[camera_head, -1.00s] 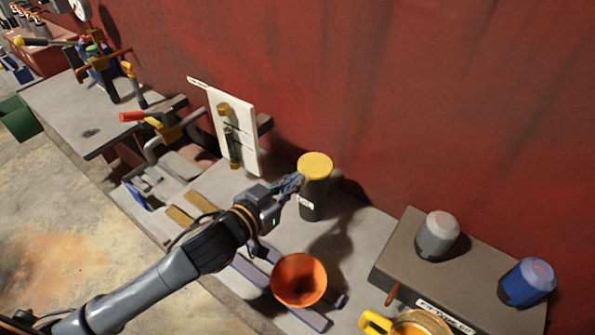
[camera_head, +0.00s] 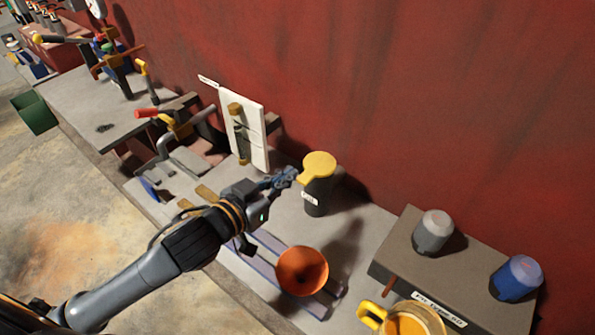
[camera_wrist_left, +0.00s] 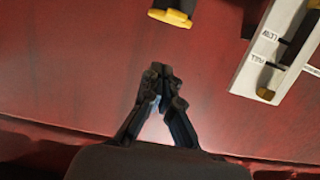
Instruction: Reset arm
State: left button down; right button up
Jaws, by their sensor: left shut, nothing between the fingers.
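My left gripper (camera_head: 284,178) is shut and empty, held above the grey bench just left of a dark canister (camera_head: 316,197) with a yellow lid (camera_head: 319,166). A small gap shows between the fingertips and the lid. In the left wrist view my left gripper (camera_wrist_left: 160,76) has its fingertips together against the red wall, with a yellow-and-black piece (camera_wrist_left: 174,12) beyond them. My right gripper is not in view.
A white gauge panel (camera_head: 245,130) stands behind my gripper. An orange funnel (camera_head: 302,271) sits to the front right. A grey block (camera_head: 395,255) with a grey cap and a blue cap, and a yellow-handled jug (camera_head: 372,315), are at right. The red wall (camera_head: 420,100) bounds the back.

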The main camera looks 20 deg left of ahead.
pick_arm(q)
jog(key=shift+p+v, duration=0.5)
jog(key=shift+v, duration=2.05)
jog(key=shift+a, duration=0.15)
